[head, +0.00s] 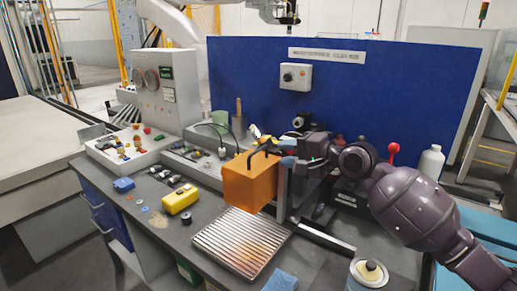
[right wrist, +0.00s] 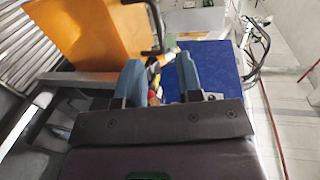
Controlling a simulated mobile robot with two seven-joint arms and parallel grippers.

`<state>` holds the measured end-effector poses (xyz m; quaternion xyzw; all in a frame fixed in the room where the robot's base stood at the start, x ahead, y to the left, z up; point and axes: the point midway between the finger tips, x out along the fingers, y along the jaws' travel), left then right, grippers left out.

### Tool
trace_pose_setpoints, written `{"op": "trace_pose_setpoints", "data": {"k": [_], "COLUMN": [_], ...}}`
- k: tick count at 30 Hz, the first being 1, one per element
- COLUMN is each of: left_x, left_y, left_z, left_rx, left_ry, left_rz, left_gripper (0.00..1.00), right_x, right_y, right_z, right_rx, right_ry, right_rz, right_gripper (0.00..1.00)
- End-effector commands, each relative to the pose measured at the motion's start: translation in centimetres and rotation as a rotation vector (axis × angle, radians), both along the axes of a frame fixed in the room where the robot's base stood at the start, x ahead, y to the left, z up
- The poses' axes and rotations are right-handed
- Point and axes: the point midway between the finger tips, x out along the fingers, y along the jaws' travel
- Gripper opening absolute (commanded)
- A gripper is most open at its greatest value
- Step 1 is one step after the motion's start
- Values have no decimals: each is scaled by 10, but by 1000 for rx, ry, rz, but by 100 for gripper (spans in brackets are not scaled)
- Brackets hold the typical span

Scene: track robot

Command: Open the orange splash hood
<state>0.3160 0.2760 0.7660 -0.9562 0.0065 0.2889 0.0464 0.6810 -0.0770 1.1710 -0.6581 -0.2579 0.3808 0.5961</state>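The right gripper (right wrist: 160,65) is open, with a clear gap between the fingers and nothing gripped. My left gripper is not in view.
A ribbed metal plate (head: 240,243) lies in front of the hood. A yellow box (head: 180,200) and small parts sit to the left. A blue panel (head: 400,90) stands behind the bench.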

Motion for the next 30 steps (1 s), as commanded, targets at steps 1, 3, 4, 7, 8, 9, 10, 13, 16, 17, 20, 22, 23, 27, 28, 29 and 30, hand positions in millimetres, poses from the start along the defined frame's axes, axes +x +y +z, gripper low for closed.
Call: {"op": "trace_pose_setpoints", "data": {"k": [1,3,4,7,8,9,10,13,16,17,20,22,23,27,28,29,30], "left_x": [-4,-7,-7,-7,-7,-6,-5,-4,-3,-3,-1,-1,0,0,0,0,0], "left_y": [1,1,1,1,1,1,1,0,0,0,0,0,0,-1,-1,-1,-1], "left_z": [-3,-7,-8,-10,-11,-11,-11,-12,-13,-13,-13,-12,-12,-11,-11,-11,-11], "left_rx": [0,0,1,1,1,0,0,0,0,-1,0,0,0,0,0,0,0], "left_ry": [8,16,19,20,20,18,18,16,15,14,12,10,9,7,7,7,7], "left_rz": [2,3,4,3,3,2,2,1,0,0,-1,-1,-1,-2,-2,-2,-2], "left_gripper": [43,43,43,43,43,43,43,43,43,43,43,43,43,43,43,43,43], "right_x": [5,12,15,25,28,32,34,42,47,48,51,51,51,51,51,51,51], "right_y": [8,17,22,36,39,44,48,58,65,66,70,71,71,71,71,71,71], "right_z": [-1,-4,-6,-9,-10,-12,-12,-15,-17,-17,-18,-18,-18,-17,-17,-18,-17], "right_rx": [1,2,1,0,0,0,-1,-1,0,0,-1,-2,-2,-1,-1,-1,-1], "right_ry": [0,1,1,-1,0,-1,1,1,0,0,1,0,0,0,0,0,0], "right_rz": [2,2,2,1,1,1,0,1,0,0,0,-1,-1,0,0,0,0], "right_gripper": [33,33,33,33,33,33,33,33,33,33,33,33,33,33,33,33,29]}}
